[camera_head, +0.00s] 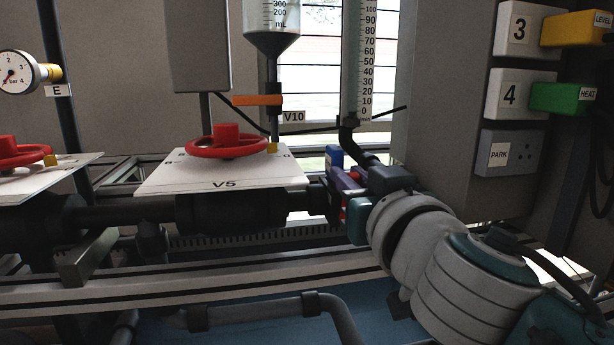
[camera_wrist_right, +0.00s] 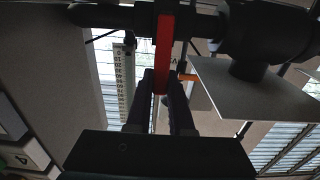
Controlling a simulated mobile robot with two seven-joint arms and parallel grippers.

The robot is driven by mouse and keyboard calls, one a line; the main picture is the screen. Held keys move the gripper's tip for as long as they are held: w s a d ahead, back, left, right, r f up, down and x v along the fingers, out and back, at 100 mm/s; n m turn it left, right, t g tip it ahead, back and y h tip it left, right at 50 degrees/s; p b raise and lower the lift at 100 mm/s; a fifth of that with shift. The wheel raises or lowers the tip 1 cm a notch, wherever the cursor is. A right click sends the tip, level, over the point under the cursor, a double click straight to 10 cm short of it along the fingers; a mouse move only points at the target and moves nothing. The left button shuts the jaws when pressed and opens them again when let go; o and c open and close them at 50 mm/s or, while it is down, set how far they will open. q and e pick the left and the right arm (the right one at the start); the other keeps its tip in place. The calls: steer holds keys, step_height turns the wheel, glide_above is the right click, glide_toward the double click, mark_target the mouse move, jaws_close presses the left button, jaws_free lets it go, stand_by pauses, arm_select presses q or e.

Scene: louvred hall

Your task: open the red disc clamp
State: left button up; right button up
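In the right wrist view a narrow red piece, which I take to be the red disc clamp (camera_wrist_right: 164,45), stands out from the dark pipe. My right gripper (camera_wrist_right: 161,88) has its dark fingers close along both sides of the red end, with no clear gap beside it, so it looks shut on it. In the head view my right gripper (camera_head: 346,187) is at the pipe end right of the V5 plate. Only small red patches (camera_head: 353,207) show there, and my gripper and wrist hide most of the clamp. My left gripper is out of view.
The white V5 plate (camera_head: 220,178) with a red handwheel (camera_head: 227,146) is just left of my gripper. A blue part (camera_head: 334,156) and a dark hose (camera_head: 357,150) are close behind it. An orange lever (camera_head: 257,100) hangs above. Rails run below.

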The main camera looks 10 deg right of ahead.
jaws_close()
stand_by(0.9)
